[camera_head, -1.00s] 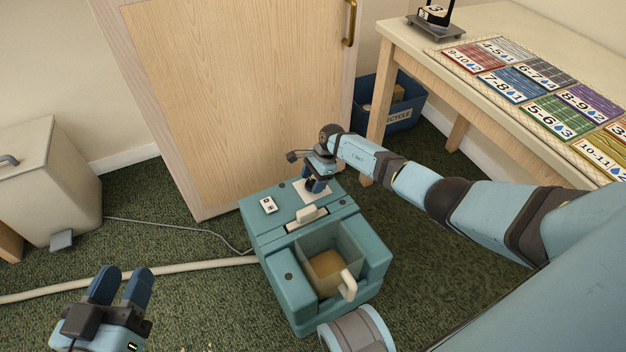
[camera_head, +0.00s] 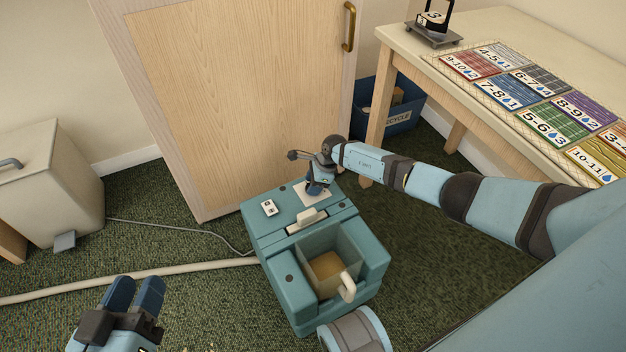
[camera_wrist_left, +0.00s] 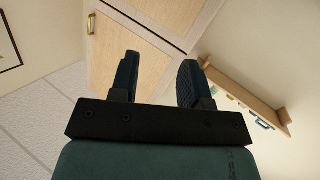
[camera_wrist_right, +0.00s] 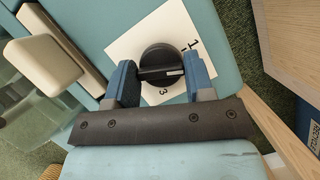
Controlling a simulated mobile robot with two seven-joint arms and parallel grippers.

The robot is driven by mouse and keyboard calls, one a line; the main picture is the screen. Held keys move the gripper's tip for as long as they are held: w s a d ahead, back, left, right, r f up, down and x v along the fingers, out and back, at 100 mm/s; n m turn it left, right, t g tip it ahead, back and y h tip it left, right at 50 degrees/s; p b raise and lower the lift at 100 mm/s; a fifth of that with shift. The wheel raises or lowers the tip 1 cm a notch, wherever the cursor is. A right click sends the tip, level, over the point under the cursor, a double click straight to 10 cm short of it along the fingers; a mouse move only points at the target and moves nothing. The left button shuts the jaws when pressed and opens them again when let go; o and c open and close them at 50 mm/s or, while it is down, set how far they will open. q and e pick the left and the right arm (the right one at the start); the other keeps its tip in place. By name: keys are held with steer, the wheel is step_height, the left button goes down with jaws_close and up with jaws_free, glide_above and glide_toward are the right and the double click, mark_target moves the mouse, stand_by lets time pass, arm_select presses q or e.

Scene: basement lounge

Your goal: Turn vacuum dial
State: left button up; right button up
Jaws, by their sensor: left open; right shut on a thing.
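The vacuum (camera_head: 290,265) is a teal box on the green carpet, with a square bin and a cream handle at its front. My right gripper (camera_head: 314,190) reaches down over the plate. In the right wrist view its blue fingers (camera_wrist_right: 160,85) are shut on the dial, one on each side. The head view hides the dial behind this gripper. My left gripper (camera_head: 135,290) is open and empty at the lower left.
A wooden cabinet door (camera_head: 235,100) stands close behind the vacuum. A table (camera_head: 480,95) with coloured cards is at the right, with a blue recycle bin (camera_head: 400,118) beside it. A pale hose (camera_head: 150,273) and a thin cord (camera_head: 190,228) cross the floor. A beige bin (camera_head: 50,180) stands left.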

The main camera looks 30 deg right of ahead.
steer(key=m+t+p, duration=0.1)
steer(key=m+p, duration=0.2)
steer(key=m+h+p, duration=0.1)
steer(key=m+p, duration=0.2)
steer(key=shift+s+r+t+h, duration=0.15)
steer(key=shift+t+h, duration=0.15)
steer(key=shift+t, duration=0.1)
arm_select(q)
step_height(320, 180, up, 8)
steer(key=a+n+t+p, duration=0.1)
steer(key=t, duration=0.1)
steer(key=shift+a+f+t+y, duration=0.2)
steer(key=shift+t+y, duration=0.1)
steer(key=shift+t, duration=0.1)
arm_select(e)
steer(key=shift+f+m, duration=0.2)
steer(key=shift+m, duration=0.5)
steer(key=o, duration=0.9)
steer(key=shift+r, duration=0.1)
